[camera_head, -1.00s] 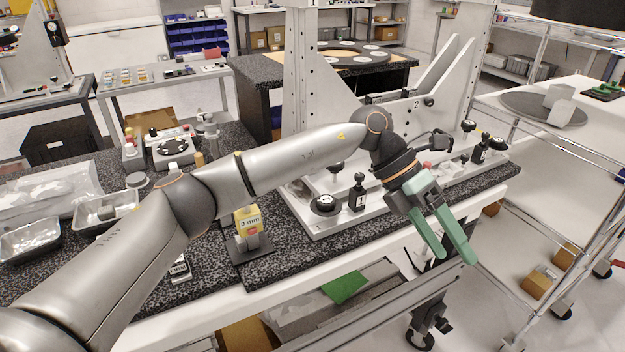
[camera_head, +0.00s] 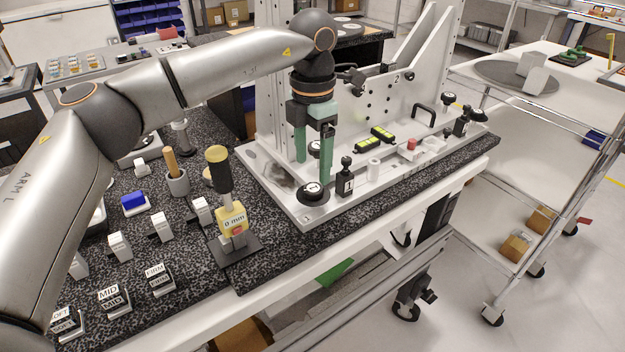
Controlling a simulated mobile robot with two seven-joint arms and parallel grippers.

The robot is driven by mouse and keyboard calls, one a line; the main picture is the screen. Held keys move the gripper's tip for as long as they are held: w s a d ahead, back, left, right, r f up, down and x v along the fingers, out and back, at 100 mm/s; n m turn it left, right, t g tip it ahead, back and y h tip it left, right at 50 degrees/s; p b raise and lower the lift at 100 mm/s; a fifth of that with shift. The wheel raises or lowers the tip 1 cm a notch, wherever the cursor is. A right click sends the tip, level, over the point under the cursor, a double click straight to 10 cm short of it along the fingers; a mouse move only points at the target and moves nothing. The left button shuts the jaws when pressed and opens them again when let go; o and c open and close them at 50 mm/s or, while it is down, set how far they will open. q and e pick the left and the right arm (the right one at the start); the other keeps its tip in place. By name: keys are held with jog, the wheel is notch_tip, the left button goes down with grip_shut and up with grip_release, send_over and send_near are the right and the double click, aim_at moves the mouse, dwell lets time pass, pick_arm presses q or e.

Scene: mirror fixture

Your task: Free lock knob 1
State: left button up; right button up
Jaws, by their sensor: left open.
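My left gripper (camera_head: 313,168) has two green fingers pointing straight down, open with a gap between them and nothing held. It hangs over the front left of the white fixture base (camera_head: 377,182). A round black knob (camera_head: 313,194) with a pale disc on top sits on the base just below the fingertips; they look apart from it, though the exact height is hard to judge. A black upright knob on a block with a white label (camera_head: 345,183) stands just right of the fingers. The label is too small to read surely. My right gripper is not in view.
A yellow "0 mm" device (camera_head: 233,220) with a black-handled tool above it stands left of the base. Labelled blocks (camera_head: 161,278) lie on the speckled bench at lower left. Yellow-black parts (camera_head: 382,135), a red button and more black knobs are on the base to the right.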

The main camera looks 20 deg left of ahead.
aim_at(313, 188)
pick_arm(q)
notch_tip(313, 188, down, 5)
jog(key=shift+f, duration=0.1)
dwell(0.3)
grip_shut()
dwell(0.5)
